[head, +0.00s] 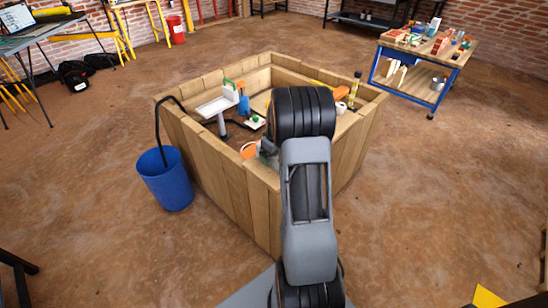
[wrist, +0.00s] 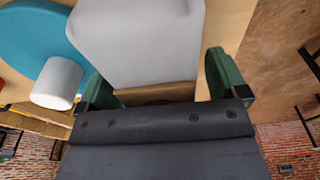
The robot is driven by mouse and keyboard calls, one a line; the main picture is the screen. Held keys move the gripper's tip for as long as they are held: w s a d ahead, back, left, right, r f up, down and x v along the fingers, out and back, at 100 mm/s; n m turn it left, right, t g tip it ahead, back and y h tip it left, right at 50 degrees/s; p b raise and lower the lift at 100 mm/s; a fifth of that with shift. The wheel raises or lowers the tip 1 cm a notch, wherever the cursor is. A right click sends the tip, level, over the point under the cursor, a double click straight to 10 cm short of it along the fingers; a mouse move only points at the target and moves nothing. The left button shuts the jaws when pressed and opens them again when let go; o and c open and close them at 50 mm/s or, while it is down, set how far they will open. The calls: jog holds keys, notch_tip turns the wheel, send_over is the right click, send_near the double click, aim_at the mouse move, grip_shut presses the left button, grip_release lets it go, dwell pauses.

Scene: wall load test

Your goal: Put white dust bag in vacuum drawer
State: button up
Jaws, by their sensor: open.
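In the wrist view my gripper (wrist: 158,78) is open, with one dark green finger on each side. A large pale grey-white rounded shape (wrist: 140,35) lies ahead of and between the fingers; I cannot tell if it is the white dust bag. It does not look clamped. In the head view my arm hides the gripper and part of the box's inside.
The plank-walled wooden box (head: 240,196) stands before me. A blue bin (head: 165,180) with a black hose is left of it. In the wrist view a teal round thing (wrist: 28,48) and a white cylinder (wrist: 57,83) lie left. A workbench (head: 428,50) stands back right.

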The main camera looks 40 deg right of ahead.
jog(key=shift+f, duration=0.2)
jog(key=shift+c, duration=0.3)
jog(key=c, duration=0.9)
jog(key=shift+c, duration=0.7)
jog(key=shift+r, duration=0.15)
